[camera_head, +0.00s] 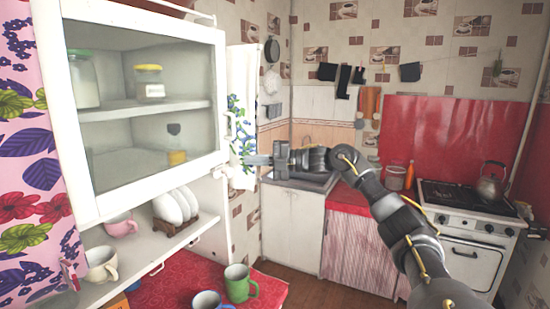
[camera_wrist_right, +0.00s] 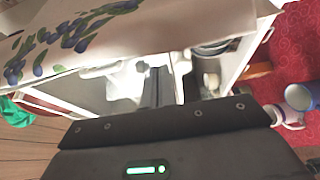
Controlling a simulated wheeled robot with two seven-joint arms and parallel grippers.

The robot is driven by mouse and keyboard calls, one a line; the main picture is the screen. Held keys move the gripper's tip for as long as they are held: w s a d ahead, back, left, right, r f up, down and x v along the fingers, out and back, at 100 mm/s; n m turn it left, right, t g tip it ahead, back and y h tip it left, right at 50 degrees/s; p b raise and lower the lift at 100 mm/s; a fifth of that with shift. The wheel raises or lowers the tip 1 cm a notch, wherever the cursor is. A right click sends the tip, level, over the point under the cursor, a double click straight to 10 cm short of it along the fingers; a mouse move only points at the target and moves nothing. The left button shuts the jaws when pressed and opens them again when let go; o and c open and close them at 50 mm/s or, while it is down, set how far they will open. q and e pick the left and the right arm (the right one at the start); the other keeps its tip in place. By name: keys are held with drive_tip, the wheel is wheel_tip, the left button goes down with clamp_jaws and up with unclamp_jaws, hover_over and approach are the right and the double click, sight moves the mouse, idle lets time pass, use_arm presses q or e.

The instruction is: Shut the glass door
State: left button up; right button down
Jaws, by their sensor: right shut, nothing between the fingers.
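The glass door (camera_head: 217,92) is a white-framed pane on the wall cabinet at the upper left of the head view. Jars on the shelves show behind the glass. The door lies across or close to the cabinet front; I cannot tell whether a gap is left at its right edge. My left gripper is out of view.
Below the door, an open shelf holds white plates (camera_head: 176,206) in a rack and cups (camera_head: 101,264). A green mug (camera_head: 239,284) stands on the red cloth below. The sink counter (camera_head: 292,225) and stove (camera_head: 463,212) are further back. Floor shows between.

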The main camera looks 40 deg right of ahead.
use_arm(q)
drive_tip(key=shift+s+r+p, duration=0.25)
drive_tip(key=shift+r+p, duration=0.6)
drive_tip(key=shift+p, duration=0.1)
use_arm(e)
drive_tip(key=d, duration=1)
drive_tip(key=shift+s+d, duration=0.2)
drive_tip(key=shift+d, duration=0.05)
drive_tip(key=shift+s, duration=0.15)
